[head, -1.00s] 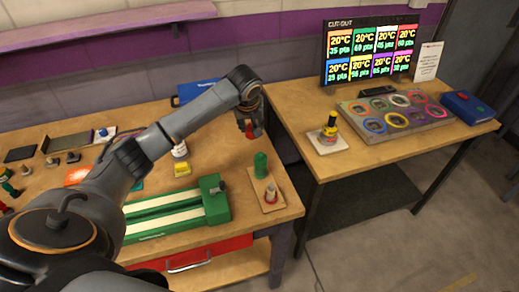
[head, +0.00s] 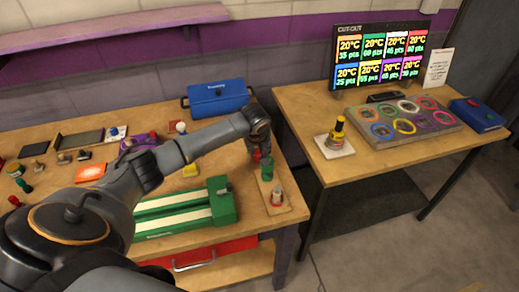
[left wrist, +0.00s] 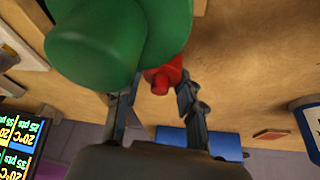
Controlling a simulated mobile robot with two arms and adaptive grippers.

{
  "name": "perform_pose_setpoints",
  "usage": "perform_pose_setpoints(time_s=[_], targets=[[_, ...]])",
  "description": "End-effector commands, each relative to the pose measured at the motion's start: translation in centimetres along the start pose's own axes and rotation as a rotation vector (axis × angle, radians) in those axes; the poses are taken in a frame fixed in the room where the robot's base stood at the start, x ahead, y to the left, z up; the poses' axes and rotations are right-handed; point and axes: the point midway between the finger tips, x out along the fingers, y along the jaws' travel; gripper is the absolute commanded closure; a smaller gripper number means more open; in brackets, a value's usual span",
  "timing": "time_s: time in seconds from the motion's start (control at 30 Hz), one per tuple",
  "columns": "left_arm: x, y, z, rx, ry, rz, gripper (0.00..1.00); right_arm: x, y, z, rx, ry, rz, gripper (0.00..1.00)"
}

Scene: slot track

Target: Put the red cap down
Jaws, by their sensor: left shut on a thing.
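My left gripper (head: 256,150) is low over the right end of the left workbench, just behind the green cylinder. It is shut on the red cap (head: 257,156), which shows as a small red piece at its fingertips. In the left wrist view the red cap (left wrist: 162,78) sits between the two fingers, partly hidden by the large green cylinder (left wrist: 95,50) in front. In the head view the green cylinder (head: 267,170) stands on a small wooden board (head: 270,188). Whether the cap touches the bench is unclear. My right gripper is not in view.
A green slotted track (head: 222,203) lies to the left and a blue case (head: 219,98) behind. A gap separates this bench from the right table (head: 345,172), which holds a bottle and a ring tray.

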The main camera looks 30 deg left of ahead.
Motion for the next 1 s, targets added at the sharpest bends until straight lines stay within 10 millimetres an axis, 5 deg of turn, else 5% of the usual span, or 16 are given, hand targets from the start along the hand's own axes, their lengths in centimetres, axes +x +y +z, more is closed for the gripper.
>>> perform_pose_setpoints(time_s=[0.03, 0.07, 0.17, 0.57, 1.0], targets=[[0.2, 0.0, 0.1, 0.0, -0.002, 0.0, 0.77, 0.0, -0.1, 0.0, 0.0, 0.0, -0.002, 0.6], [0.1, 0.0, 0.1, 0.0, -0.001, 0.0, 0.56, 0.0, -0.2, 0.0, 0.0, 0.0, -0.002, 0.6], [0.1, 0.0, 0.1, 0.0, -0.001, 0.0, 0.4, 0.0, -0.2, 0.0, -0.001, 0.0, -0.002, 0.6], [-0.6, 0.0, -0.1, 0.0, 0.001, 0.001, 0.4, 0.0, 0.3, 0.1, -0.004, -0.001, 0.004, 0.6], [-9.2, 0.0, -0.1, 0.001, 0.003, 0.002, 0.4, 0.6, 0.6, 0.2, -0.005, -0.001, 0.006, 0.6]])
